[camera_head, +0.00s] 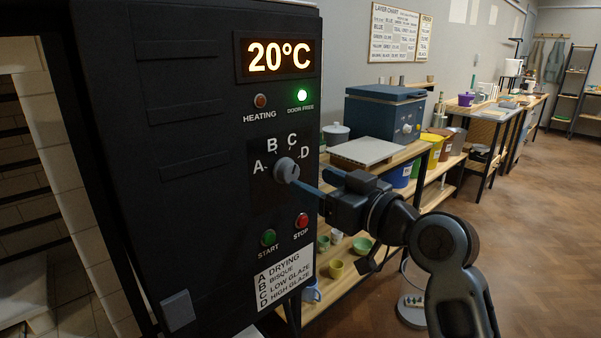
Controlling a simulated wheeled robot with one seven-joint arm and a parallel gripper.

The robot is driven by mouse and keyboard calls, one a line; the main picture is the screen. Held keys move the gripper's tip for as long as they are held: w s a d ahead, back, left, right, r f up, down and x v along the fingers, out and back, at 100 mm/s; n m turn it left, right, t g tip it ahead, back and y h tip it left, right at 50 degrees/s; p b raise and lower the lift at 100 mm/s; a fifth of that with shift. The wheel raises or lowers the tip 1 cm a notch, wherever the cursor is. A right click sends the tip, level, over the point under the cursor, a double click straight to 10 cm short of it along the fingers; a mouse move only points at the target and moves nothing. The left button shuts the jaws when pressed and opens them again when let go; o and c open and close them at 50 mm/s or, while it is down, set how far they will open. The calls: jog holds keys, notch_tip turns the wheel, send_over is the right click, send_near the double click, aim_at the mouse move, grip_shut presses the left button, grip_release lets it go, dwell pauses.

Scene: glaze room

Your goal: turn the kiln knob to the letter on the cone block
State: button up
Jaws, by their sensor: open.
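The grey kiln knob (286,169) sits on the black front panel of the kiln (190,150), with white letters A, B, C and D in an arc around it. Which letter its mark points at is too small to tell. My gripper (304,185) reaches in from the right, its blue fingers open, their tips right by the knob's lower right side. I cannot tell whether they touch it. A legend label (286,281) lists A drying, B bisque, C low glaze, D high glaze. I cannot make out the cone block in this view.
The display (278,56) reads 20°C; a green door-free lamp (302,95) is lit above the knob. The green start (268,238) and red stop (302,221) buttons are below it. A shelf bench (405,153) with a blue box (384,113) stands behind my arm. Open floor lies at right.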

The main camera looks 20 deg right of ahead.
aim_at(294, 172)
jog(key=shift+p+x, duration=0.3)
jog(key=shift+x, duration=2.5)
jog(key=shift+c, duration=0.2)
jog(key=c, duration=1)
jog(key=shift+m, duration=0.4)
jog(key=m+p, duration=0.3)
jog(key=m, duration=0.1)
jog(key=shift+d+r, duration=0.1)
jog(key=shift+m+p, duration=0.95)
jog(key=shift+m, duration=1.15)
